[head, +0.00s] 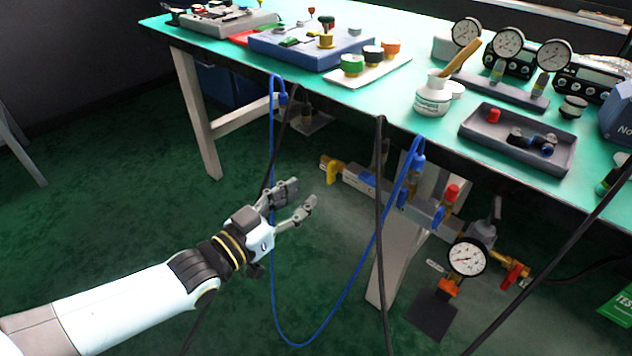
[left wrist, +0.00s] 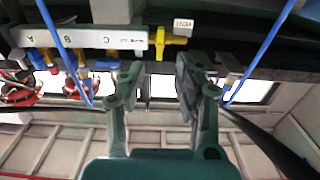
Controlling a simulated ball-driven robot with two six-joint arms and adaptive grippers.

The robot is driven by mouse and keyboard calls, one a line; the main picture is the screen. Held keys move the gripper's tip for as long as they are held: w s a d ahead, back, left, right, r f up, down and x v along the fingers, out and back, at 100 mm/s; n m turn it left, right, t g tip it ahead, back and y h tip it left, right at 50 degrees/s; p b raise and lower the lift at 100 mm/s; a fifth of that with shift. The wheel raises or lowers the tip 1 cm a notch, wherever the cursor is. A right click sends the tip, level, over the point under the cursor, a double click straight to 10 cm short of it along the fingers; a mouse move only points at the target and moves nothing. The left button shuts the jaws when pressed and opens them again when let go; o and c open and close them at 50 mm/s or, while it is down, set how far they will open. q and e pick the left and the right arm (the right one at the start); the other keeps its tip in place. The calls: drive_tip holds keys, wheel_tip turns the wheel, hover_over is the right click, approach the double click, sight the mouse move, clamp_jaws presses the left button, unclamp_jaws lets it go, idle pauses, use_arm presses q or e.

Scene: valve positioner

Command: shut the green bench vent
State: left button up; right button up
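I cannot make out a green vent handle under the bench. A grey manifold (head: 385,190) hangs below the green bench top, with a yellow valve (head: 330,168) at its left end. In the left wrist view the yellow valve (left wrist: 172,41) sits beside a small white tag, beyond my fingers. My left gripper (head: 305,193) is open and empty, in front of the manifold, to the lower left of the yellow valve and apart from it. In the left wrist view its two fingers (left wrist: 161,78) stand apart with nothing between. My right gripper is not in view.
A blue hose (head: 372,255) loops down from the bench edge, close to my left gripper. A black cable (head: 380,220) hangs before the manifold. A gauge (head: 467,257) and a red-handled valve (head: 514,273) sit at the right. A green knob (head: 352,65) rests on a white tray on the bench.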

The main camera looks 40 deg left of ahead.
use_arm(q)
drive_tip(key=s, duration=0.4)
drive_tip(key=shift+s+a, duration=0.15)
drive_tip(key=shift+s, duration=0.05)
idle(0.3)
drive_tip(key=s+f+n+g+y, duration=0.1)
drive_tip(key=s+f+g, duration=0.5)
drive_tip(key=f, duration=0.6)
drive_tip(key=s+f+g+y, duration=0.1)
drive_tip(key=s+f+g, duration=0.2)
drive_tip(key=s+f, duration=0.75)
drive_tip(key=s+f+g, duration=0.4)
drive_tip(key=s+f, duration=0.1)
drive_tip(key=s, duration=0.5)
drive_tip(key=s+f+g, duration=0.4)
drive_tip(key=s+f, duration=0.2)
drive_tip(key=s, duration=0.4)
drive_tip(key=shift+f+g+p, duration=0.25)
drive_tip(key=shift+g+p, duration=0.05)
drive_tip(key=shift+p, duration=0.05)
